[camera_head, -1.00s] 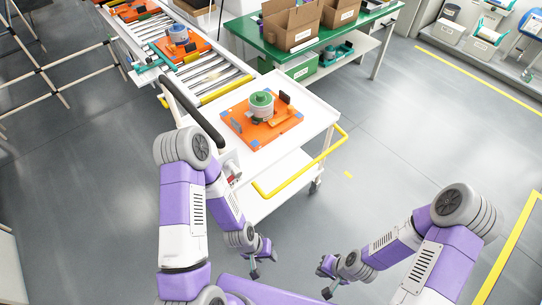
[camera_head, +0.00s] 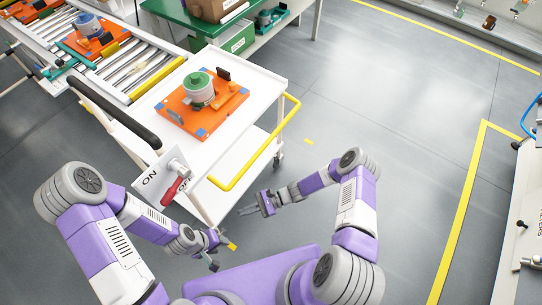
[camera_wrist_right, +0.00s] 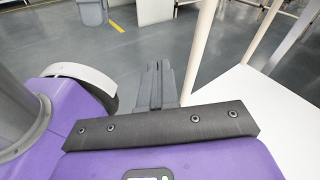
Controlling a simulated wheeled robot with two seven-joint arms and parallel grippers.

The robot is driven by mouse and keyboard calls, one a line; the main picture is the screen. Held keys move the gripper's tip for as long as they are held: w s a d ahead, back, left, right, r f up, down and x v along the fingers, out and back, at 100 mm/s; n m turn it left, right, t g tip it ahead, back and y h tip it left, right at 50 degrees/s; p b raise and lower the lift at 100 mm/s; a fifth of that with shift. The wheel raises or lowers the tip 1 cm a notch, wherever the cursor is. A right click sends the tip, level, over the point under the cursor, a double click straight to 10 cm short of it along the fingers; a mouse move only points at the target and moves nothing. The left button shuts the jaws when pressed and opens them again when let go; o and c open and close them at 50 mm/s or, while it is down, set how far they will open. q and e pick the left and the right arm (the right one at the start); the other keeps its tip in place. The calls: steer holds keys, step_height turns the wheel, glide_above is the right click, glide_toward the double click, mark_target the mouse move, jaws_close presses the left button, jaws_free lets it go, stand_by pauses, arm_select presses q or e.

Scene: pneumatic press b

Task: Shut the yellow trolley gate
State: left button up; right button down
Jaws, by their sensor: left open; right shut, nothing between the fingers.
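The yellow trolley gate (camera_head: 264,150) is a bent yellow bar on the right side of the white trolley (camera_head: 262,88). It runs from near the trolley's far right corner toward its near end, standing a little out from the tray edge. My right gripper (camera_head: 252,207) is shut and empty, just below the gate's near end in the head view. Its closed dark fingers show in the right wrist view (camera_wrist_right: 155,82), with a white trolley post and shelf to their right. My left gripper (camera_head: 223,256) is open and empty, lower, in front of the trolley. Neither gripper visibly touches the gate.
An orange plate (camera_head: 182,119) with a green-topped part lies on the trolley. A dark handle (camera_head: 120,115) runs along its left side. A red-handled ON/OFF switch (camera_head: 176,186) stands at its near end. A roller conveyor (camera_head: 130,68) adjoins behind. Floor to the right is clear.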

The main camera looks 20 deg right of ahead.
steer(key=w+d+m+t+y+b, duration=0.2)
steer(key=w+d+m+t+y, duration=0.1)
steer(key=w+d+m+t, duration=0.3)
steer(key=w+d+m+t+h+b, duration=0.3)
steer(key=d+m+t, duration=0.4)
steer(key=d+t, duration=0.75)
steer(key=s+d+r+p+x, duration=0.1)
steer(key=r+x, duration=0.1)
steer(key=x, duration=1.1)
steer(key=shift+t, duration=0.45)
steer(key=shift+r+p, duration=0.2)
steer(key=shift+p, duration=0.5)
